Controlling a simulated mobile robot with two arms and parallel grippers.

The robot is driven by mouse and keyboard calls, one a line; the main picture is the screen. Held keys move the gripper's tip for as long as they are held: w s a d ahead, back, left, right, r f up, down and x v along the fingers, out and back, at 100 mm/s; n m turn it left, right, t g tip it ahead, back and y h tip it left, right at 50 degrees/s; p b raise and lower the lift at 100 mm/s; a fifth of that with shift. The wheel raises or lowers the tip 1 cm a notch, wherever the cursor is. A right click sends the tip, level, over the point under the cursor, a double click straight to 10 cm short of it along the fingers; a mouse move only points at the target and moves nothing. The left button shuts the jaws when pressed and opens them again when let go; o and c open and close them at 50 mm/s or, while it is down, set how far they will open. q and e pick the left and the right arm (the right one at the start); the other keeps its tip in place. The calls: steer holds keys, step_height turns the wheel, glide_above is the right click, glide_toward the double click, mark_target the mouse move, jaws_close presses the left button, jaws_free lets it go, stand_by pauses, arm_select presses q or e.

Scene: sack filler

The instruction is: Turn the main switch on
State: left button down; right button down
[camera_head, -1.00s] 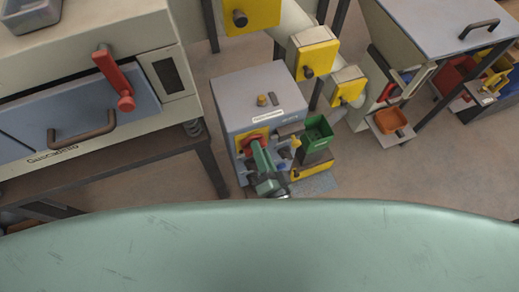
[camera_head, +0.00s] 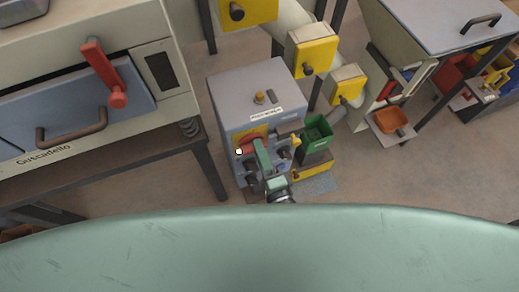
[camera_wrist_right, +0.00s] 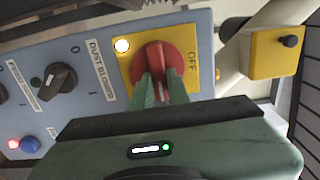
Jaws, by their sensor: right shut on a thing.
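The main switch is a red rotary knob on a yellow plate, seen in the right wrist view (camera_wrist_right: 160,62) and partly in the head view (camera_head: 248,147). It sits on the front of a grey control box (camera_head: 227,115). My right gripper (camera_wrist_right: 162,85) is shut on the knob's raised grip, one finger on each side; it also shows in the head view (camera_head: 261,152). The word OFF is readable on the plate right of the knob. A white lamp (camera_wrist_right: 122,46) beside the knob glows. My left gripper is not in view.
An oven-like machine with a red lever (camera_head: 103,70) is at the left.

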stand_by(0.4)
steer(key=c, duration=1.4)
jaws_free()
steer(key=shift+o, duration=0.2)
steer(key=b+v, duration=0.1)
steer(key=v, duration=0.7)
steer(key=shift+w, duration=0.1)
